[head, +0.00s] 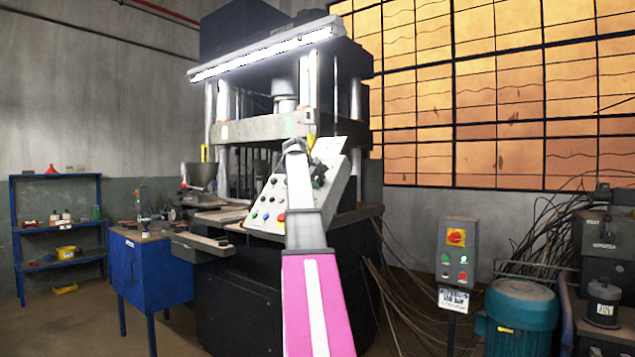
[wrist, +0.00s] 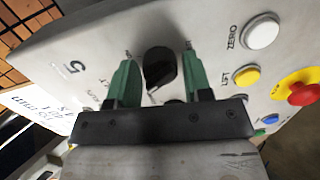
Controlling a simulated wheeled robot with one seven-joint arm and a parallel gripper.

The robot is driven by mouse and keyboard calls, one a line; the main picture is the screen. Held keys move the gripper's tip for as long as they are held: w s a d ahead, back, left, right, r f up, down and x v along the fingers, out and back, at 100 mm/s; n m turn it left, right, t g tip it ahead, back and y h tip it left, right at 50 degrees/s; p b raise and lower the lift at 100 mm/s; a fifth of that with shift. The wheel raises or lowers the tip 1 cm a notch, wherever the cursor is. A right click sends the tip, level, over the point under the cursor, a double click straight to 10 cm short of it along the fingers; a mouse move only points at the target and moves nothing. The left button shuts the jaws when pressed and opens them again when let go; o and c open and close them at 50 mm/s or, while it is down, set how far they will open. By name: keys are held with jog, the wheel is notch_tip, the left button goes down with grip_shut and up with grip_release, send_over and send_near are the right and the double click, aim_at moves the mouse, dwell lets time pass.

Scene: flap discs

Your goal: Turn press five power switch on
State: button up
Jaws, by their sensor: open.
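The press control panel (head: 267,204) is a pale sloped box on the front of the big press (head: 262,128). In the wrist view the panel (wrist: 75,58) bears a "5" and a black rotary knob (wrist: 160,68), which looks like the power switch. My gripper (wrist: 159,58) is open, with one green finger on each side of the knob. I cannot tell whether the fingers touch it. Small print by the knob is partly hidden by the fingers. In the head view my arm covers the right of the panel, and the knob cannot be made out.
Beside the knob are a white ZERO button (wrist: 262,33), a yellow LIFT button (wrist: 246,77) and a red emergency stop (wrist: 302,93) on yellow. A blue cabinet (head: 150,268) stands left of the press. A grey switch box (head: 457,252) and a teal motor (head: 520,318) stand right.

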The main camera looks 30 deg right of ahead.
jog(key=c, duration=0.6)
jog(key=shift+c, duration=0.2)
jog(key=shift+m, duration=0.4)
jog(key=m, duration=0.5)
jog(key=shift+r+y, duration=0.1)
jog(key=shift+y, duration=0.2)
jog(key=m, duration=0.5)
jog(key=shift+s+m+t, duration=0.1)
jog(key=shift+m+t, duration=0.2)
jog(key=shift+t, duration=0.1)
jog(key=o, duration=0.6)
jog(key=shift+o, duration=0.2)
